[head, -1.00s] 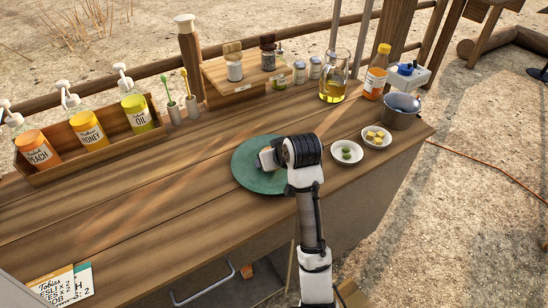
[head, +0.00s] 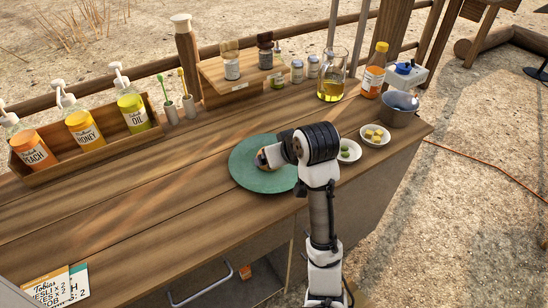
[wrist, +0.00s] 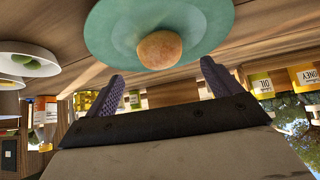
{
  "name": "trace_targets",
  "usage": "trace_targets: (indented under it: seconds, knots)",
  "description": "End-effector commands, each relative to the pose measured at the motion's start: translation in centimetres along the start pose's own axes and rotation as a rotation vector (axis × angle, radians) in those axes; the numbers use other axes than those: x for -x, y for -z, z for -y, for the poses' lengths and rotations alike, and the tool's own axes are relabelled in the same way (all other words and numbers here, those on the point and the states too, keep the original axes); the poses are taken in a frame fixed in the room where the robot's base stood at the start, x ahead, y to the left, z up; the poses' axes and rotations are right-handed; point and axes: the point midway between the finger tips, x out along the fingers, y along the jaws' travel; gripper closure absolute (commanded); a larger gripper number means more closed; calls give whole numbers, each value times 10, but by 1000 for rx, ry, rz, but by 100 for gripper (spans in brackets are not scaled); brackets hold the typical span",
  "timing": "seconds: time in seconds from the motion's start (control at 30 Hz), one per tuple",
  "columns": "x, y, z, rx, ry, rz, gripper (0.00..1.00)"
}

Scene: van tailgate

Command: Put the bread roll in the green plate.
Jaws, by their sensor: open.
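The green plate (head: 250,180) lies on the wooden counter in the head view. The wrist view shows the plate (wrist: 105,40) with a round golden-brown bread roll (wrist: 160,50) resting on it. My gripper (wrist: 163,70) is open there, its two dark fingers apart and pointing towards the roll, with nothing held between them. In the head view my gripper (head: 268,157) is over the plate and hides most of the roll.
Two small white bowls, one with green pieces (head: 347,150) and one with yellow cubes (head: 375,136), stand right of the plate. A pot (head: 399,111) and oil jug (head: 331,76) stand behind. A pump-bottle caddy (head: 86,143) is at left.

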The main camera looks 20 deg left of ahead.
Motion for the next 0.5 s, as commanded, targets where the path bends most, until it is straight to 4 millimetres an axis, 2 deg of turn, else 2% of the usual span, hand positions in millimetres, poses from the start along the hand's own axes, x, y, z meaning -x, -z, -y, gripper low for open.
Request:
trace_targets:
  seconds: [0.03, 0.13, 0.3, 0.5]
  knots:
    - [15, 3, -1, 1, -3, -3, 10]
    - [33, 2, -1, -1, -3, 0, 10]
    - [44, 2, -1, -1, -2, 1, 10]
    - [48, 0, 0, -1, 1, 0, 10]
